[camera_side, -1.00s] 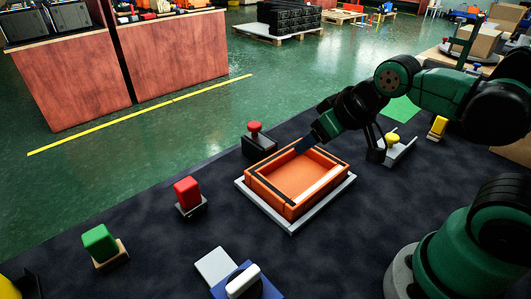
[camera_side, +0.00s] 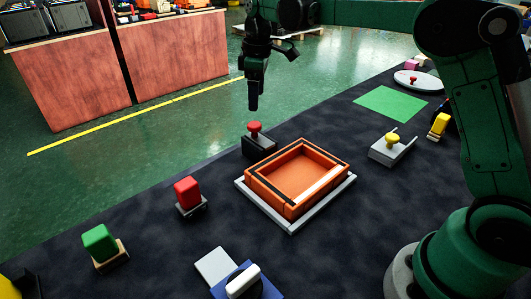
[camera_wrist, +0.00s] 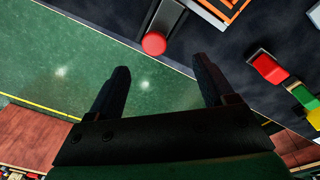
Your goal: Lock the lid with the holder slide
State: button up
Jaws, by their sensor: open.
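An orange box (camera_side: 258,183) sits on a white tray (camera_side: 292,228) in the side view; its inside looks orange, and I cannot tell whether a lid covers it. A dark block (camera_side: 262,147) with a red knob (camera_side: 254,127) stands just beyond the box's back-left side. The knob also shows in the wrist view (camera_wrist: 154,43), just beyond my fingers. A grey bracket (camera_side: 381,155) with a yellow knob (camera_side: 392,139) stands right of the box. Which one is the holder slide is unclear. My gripper (camera_side: 253,107) is open and empty, pointing down above the red knob.
A red block (camera_side: 187,192) and a green block (camera_side: 100,242) stand on small bases at left. A white handle on a blue base (camera_side: 245,284) is in front. A green square (camera_side: 390,103), a white disc (camera_side: 418,82) and a yellow block (camera_side: 439,123) lie at right.

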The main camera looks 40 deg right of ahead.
aim_at(254, 124)
jog(key=shift+w+d+f+n+g, duration=0.1)
jog(key=shift+w+f+n+g, duration=0.15)
jog(key=shift+w+f, duration=0.25)
jog(key=shift+w+d+f+n+g, duration=0.15)
jog(key=shift+w+f+n, duration=0.1)
jog(key=shift+f, duration=3.2)
jog(key=shift+c, duration=0.2)
grip_shut()
